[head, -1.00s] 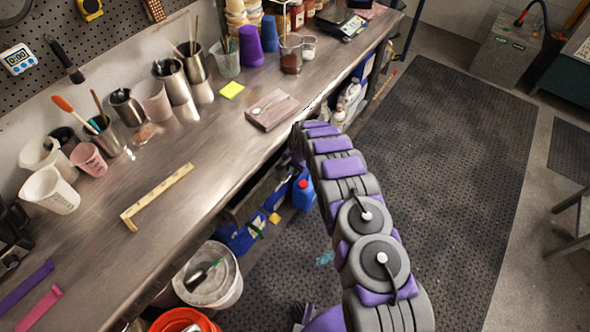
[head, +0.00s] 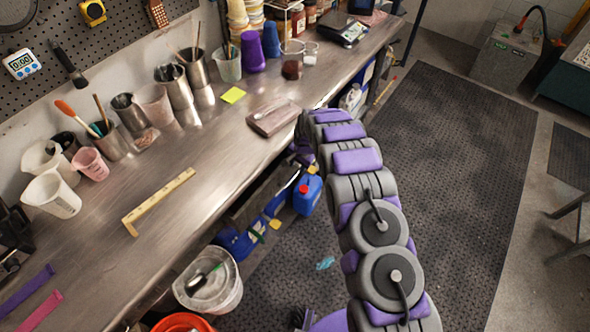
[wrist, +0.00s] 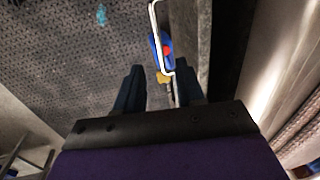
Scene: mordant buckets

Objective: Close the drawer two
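A grey drawer front (head: 264,196) shows under the bench's front edge in the head view. Which drawer number it is cannot be read. In the wrist view, a pale drawer front (wrist: 189,38) runs down the upper middle with a bright U-shaped handle (wrist: 154,30) beside it. My gripper (wrist: 158,82) is open, with its two dark fingers apart. The handle's lower end shows between the fingertips; whether it lies between them or beyond them, I cannot tell.
The steel bench (head: 120,245) holds cups, a folding ruler (head: 158,202) and a wooden block (head: 273,117). A blue jug (head: 307,194) and a white bucket (head: 218,293) stand on the floor below. The dark floor mat (head: 450,160) to the right is clear.

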